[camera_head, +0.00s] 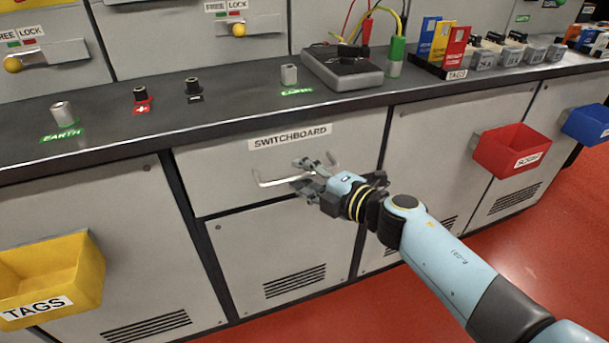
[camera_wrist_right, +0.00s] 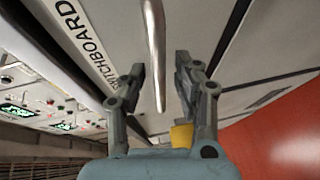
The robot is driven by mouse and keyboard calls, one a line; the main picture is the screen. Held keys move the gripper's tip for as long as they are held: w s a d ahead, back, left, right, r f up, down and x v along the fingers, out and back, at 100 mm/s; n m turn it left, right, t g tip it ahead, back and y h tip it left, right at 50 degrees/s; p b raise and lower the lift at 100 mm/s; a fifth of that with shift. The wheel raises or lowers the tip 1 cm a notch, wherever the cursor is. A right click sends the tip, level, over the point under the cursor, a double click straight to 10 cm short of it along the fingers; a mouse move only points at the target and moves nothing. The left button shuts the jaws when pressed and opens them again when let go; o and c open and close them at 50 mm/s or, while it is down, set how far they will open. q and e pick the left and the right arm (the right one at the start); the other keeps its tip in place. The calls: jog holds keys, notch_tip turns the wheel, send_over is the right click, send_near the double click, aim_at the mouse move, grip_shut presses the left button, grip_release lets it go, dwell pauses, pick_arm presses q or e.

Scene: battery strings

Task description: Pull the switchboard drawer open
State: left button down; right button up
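The switchboard drawer (camera_head: 235,178) is a grey front under the dark worktop, labelled SWITCHBOARD (camera_head: 290,136); its face looks flush with the cabinet. A silver bar handle (camera_head: 272,183) runs across it. My right gripper (camera_head: 308,175) is at the handle, coming from the right. In the right wrist view the handle (camera_wrist_right: 155,50) runs between the two spread fingers (camera_wrist_right: 158,80), with gaps on both sides. The fingers are open and I see no grip on the bar. In the head view the gripper hides part of the handle. My left gripper is in neither view.
A yellow TAGS bin (camera_head: 75,262) hangs at the lower left. A red bin (camera_head: 512,150) and a blue bin (camera_head: 588,124) hang at the right. The worktop (camera_head: 225,118) holds terminals and a grey meter box (camera_head: 342,72). The red floor (camera_head: 480,255) is clear.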

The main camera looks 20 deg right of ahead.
grip_shut()
jog(key=shift+s, duration=0.1)
jog(key=s+p, duration=0.2)
jog(key=s, duration=2)
jog(key=shift+d, duration=0.35)
jog(key=shift+r, duration=0.1)
jog(key=shift+o, duration=0.7)
grip_release()
